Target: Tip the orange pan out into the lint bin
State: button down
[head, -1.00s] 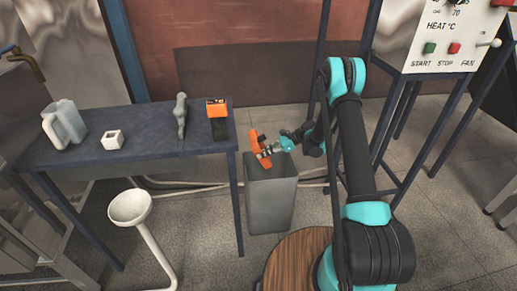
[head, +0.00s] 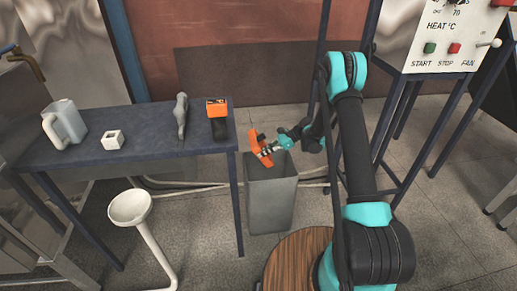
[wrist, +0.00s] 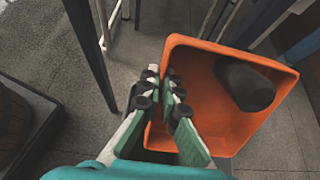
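The orange pan (head: 262,158) is in my gripper (head: 272,148), above the mouth of the grey lint bin (head: 270,200). It is tilted in the head view, its side wall steep. In the wrist view the pan (wrist: 185,70) is a square-rimmed tray with a dark grey lump (wrist: 245,84) lying inside, near its far wall. My gripper's padded fingers (wrist: 166,98) are closed on the pan's near side wall, one on each side. The inside of the bin is mostly hidden by the pan and gripper.
A white funnel (head: 130,205) stands in front. A heater panel (head: 455,45) is at right.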

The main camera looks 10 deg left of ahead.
notch_tip(320, 180, up, 3)
jog(key=h, duration=0.3)
jog(key=t+h, duration=0.1)
jog(key=h, duration=0.1)
jog(key=shift+s+a+h, duration=0.15)
jog(key=shift+h, duration=0.25)
jog(key=r+h, duration=0.1)
jog(key=h, duration=0.1)
jog(key=r+t+h, duration=0.1)
jog(key=h, duration=0.1)
jog(key=shift+t, duration=0.3)
jog(key=shift+r+t+h, duration=0.3)
jog(key=shift+r+h, duration=0.05)
jog(key=shift+h, duration=0.45)
jog(key=shift+d, duration=0.2)
